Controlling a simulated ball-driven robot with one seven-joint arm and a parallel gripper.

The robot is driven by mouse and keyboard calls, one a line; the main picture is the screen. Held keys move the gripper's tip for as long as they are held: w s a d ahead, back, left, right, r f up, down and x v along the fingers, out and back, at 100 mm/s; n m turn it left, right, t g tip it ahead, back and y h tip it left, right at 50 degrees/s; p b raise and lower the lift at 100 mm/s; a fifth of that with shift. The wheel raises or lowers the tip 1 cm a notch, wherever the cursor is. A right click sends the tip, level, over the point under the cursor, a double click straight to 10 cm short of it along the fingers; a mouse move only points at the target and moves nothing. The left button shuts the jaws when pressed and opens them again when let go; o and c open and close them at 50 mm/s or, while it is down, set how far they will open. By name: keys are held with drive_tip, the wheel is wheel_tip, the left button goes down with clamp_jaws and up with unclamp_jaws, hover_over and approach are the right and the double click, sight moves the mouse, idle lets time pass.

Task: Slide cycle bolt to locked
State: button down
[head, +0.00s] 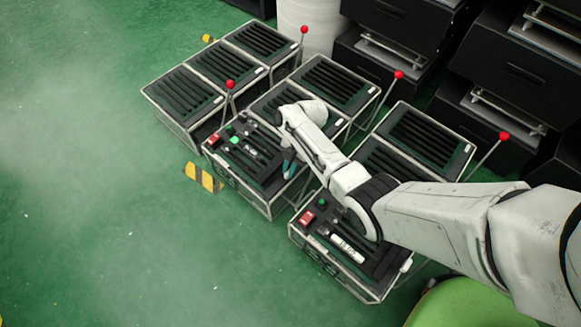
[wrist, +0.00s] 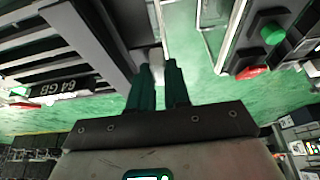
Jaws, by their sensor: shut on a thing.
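My gripper (wrist: 158,70) has two dark green fingers close together, shut on a small pale grey piece (wrist: 154,56), which looks like the handle of the cycle bolt. The fingertips hide most of it, and whether the bolt sits at its locked end cannot be told. In the head view, my gripper (head: 289,166) is low at the right edge of the middle front black unit (head: 262,172), and my wrist hides part of that unit.
The middle front unit has a red switch (head: 209,141) and a green button (head: 231,130). A near unit (head: 345,262) stands close on the right, with a narrow gap between. Red-knobbed levers (head: 230,84) rise behind. The green floor (head: 90,220) is clear at left.

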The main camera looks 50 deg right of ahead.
sight(277, 162)
drive_tip(key=w+b, duration=0.3)
drive_tip(key=w, duration=0.1)
drive_tip(key=shift+f, duration=0.2)
drive_tip(key=shift+w+r+b, duration=0.25)
drive_tip(key=shift+w+b, duration=0.2)
drive_tip(key=shift+w, duration=0.3)
drive_tip(key=c, duration=1.1)
unclamp_jaws()
drive_tip(key=p+v, duration=0.5)
drive_tip(key=v, duration=0.5)
drive_tip(key=shift+d+r, duration=0.25)
drive_tip(key=shift+r, duration=0.1)
drive_tip(key=shift+a+f, duration=0.1)
